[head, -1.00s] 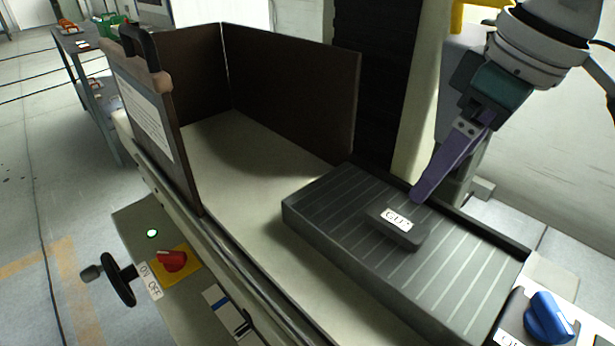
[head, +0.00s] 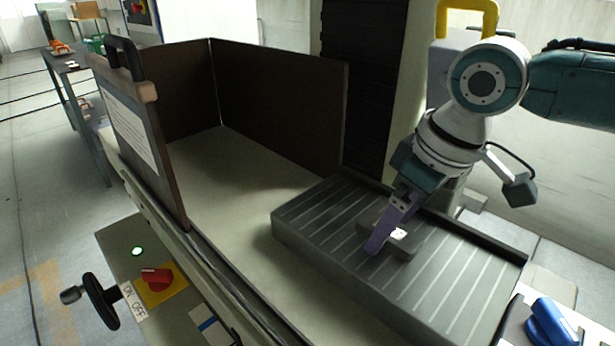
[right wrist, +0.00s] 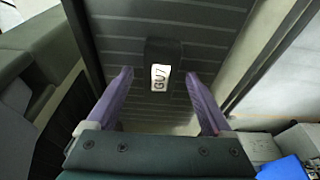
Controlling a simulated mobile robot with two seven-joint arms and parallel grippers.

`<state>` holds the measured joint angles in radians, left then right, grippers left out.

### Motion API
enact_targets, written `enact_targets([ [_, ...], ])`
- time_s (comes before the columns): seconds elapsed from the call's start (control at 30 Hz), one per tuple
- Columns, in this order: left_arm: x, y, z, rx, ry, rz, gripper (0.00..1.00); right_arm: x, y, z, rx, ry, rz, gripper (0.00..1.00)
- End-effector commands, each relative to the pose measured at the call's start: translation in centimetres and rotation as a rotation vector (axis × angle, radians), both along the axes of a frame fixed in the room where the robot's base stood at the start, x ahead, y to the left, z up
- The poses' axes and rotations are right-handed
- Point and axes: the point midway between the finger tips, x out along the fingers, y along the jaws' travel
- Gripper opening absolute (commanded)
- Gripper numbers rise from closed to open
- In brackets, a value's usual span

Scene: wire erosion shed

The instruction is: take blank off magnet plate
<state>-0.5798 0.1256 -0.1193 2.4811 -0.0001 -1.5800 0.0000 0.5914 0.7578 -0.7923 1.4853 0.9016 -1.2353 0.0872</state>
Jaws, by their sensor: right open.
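The blank (head: 408,245) is a dark grey block with a white label. It lies on the ribbed grey magnet plate (head: 310,236), and my right gripper partly covers it in the head view. My right gripper (head: 376,243) has purple fingers, is open and is over the plate at the blank. In the right wrist view the blank (right wrist: 162,62) shows its label and lies ahead of and between the two spread fingertips (right wrist: 158,74), with a gap on each side. Whether the fingers are down at the blank's height is hard to tell. My left gripper is not in view.
A dark guard (head: 280,95) stands behind the pale machine table (head: 235,185), with a handled panel (head: 130,125) at left. A blue knob (head: 550,322) is at the plate's right end. A red switch (head: 156,278) and handwheel (head: 100,300) are at front left.

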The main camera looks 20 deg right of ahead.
Motion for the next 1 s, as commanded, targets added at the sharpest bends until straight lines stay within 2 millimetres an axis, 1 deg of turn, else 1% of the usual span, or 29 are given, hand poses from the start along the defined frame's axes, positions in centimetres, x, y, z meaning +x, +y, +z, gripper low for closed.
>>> enact_targets([
  [0.5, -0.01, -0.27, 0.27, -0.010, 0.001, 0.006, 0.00, -0.03, 0.03, -0.20, 0.001, 0.000, 0.000, 0.85],
  [0.53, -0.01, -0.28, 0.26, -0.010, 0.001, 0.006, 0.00, -0.01, 0.04, -0.24, 0.001, 0.000, 0.000, 0.84],
  [1.0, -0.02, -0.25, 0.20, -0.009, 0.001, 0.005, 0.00, -0.01, -0.01, -0.25, 0.000, 0.000, 0.000, 0.31],
])
